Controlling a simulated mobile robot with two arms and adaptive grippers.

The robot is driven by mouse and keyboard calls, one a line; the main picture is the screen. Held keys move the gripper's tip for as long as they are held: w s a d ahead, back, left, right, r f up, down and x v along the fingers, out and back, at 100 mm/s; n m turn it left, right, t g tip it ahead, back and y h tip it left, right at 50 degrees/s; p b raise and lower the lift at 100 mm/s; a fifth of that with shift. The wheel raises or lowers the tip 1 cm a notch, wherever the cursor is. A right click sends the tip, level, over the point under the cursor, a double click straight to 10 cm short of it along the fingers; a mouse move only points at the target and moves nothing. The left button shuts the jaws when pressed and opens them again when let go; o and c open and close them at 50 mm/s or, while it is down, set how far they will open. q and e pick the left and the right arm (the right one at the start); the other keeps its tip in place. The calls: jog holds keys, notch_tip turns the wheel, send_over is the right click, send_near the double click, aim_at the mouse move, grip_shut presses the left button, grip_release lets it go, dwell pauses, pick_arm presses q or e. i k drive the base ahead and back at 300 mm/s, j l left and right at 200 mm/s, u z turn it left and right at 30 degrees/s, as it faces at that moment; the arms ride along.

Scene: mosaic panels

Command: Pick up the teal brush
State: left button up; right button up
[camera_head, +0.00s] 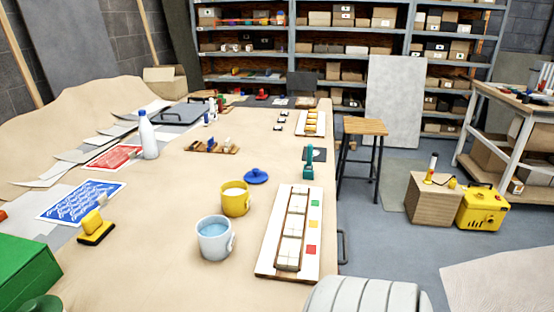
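A small teal object, which looks like the teal brush (308,170), stands near the right edge of the long table (180,260). It is beside or on a small dark mat (320,154); I cannot tell exactly how it rests. It is beyond the white board with several tiles and past the cups. Neither of my grippers shows in the head view.
Nearer me are a white board (266,262) with tiles, a yellow cup (235,199), a light cup (214,239) of blue liquid and a blue lid (256,176). A stool (365,127) stands right of the table. A green box (25,270) is at lower left.

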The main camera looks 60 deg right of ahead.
aim_at(310, 147)
jog(key=z, duration=2.3)
jog(key=l, duration=0.35)
jog(key=k+l+u, duration=0.15)
jog(key=l, duration=0.2)
